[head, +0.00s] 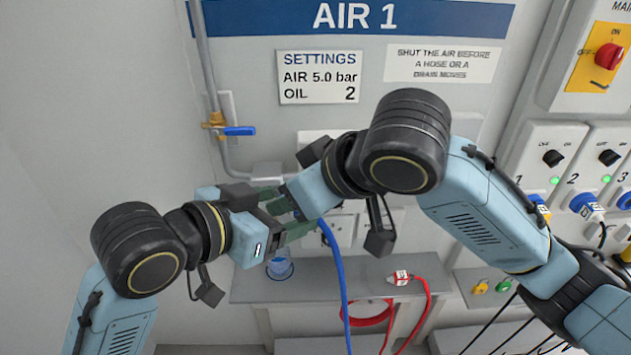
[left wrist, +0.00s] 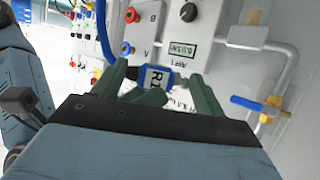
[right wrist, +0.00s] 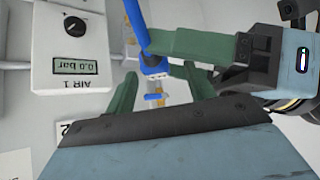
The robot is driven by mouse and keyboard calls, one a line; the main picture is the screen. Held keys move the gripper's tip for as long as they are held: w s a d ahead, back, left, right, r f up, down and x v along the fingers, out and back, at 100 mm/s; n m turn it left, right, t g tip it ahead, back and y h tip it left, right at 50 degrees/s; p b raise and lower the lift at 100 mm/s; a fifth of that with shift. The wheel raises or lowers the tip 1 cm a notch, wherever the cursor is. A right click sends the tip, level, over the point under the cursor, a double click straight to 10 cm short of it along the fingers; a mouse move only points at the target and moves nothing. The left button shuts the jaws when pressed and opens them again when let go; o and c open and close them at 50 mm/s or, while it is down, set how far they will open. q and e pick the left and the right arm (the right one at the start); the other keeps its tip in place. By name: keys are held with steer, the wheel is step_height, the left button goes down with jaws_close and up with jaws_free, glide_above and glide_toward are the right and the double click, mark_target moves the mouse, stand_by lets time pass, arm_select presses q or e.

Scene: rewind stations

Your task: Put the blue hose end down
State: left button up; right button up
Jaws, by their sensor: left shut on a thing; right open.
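The blue hose end (left wrist: 157,78), with a lettered tag, is in my left gripper (head: 294,216), which is shut on it in front of the panel. It also shows in the right wrist view (right wrist: 153,62), beside a green finger of my left gripper. The blue hose (head: 342,285) hangs from there past the shelf. My right gripper (head: 283,206) is open, with its fingers close to my left gripper's fingers and the hose end. In the head view, the fingers overlap and hide most of the hose end.
A blue-handled valve (head: 240,131) sits on the pipe at left. The AIR 1 gauge (right wrist: 75,67) reads 0.0 bar. Small padlocks (head: 481,287) lie at right.

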steer(key=shift+w+a+f, duration=0.2)
steer(key=shift+a+f, duration=0.05)
steer(key=shift+f, duration=0.1)
steer(key=shift+c, duration=0.2)
steer(key=c, duration=1)
arm_select(q)
steer(key=o, duration=1.1)
arm_select(e)
jaws_close()
